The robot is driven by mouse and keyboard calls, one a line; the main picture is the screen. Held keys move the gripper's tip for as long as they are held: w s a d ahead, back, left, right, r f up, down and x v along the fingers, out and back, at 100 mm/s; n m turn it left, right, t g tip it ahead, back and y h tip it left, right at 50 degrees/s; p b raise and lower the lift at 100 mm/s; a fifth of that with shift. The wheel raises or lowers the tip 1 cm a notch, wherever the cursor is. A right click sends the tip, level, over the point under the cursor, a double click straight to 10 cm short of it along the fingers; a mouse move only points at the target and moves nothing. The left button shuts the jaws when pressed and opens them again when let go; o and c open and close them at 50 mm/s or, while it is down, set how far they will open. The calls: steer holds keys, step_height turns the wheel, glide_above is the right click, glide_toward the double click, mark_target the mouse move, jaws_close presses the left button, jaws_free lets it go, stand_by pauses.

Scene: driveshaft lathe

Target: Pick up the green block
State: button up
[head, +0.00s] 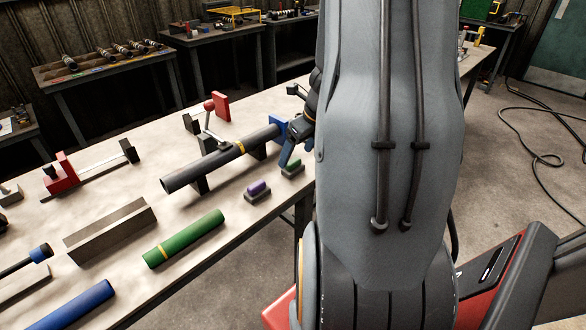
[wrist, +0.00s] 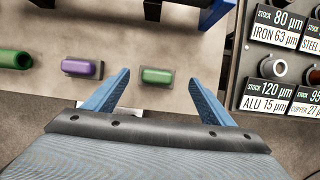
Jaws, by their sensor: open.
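The green block (wrist: 156,76) is a small rounded piece lying on a dark grey base on the table, seen in the wrist view between and just beyond my fingertips. It also shows in the head view (head: 293,167), partly covered by my gripper. My gripper (wrist: 163,82) is open, with its two blue fingers spread to the left and right of the block. Nothing is between the fingers in their grip. In the head view my blue gripper (head: 289,147) is just above the block, and my arm hides part of it.
A purple block (wrist: 83,68) on a similar base sits left of the green one. A green tube (head: 184,238) lies on the table (head: 105,215). A long grey tube (head: 220,160) rests on supports behind the blocks. A labelled stock panel (wrist: 250,95) stands at right.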

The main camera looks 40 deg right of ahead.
mark_target(294, 160)
steer(key=x, duration=0.4)
steer(key=shift+s+a+f+b, duration=0.1)
steer(key=shift+a+f+b, duration=0.1)
steer(key=shift+f+b, duration=0.2)
steer(key=shift+r, duration=0.1)
steer(key=c, duration=1.4)
step_height(294, 160, up, 10)
steer(key=p, duration=0.2)
steer(key=shift+p, duration=0.4)
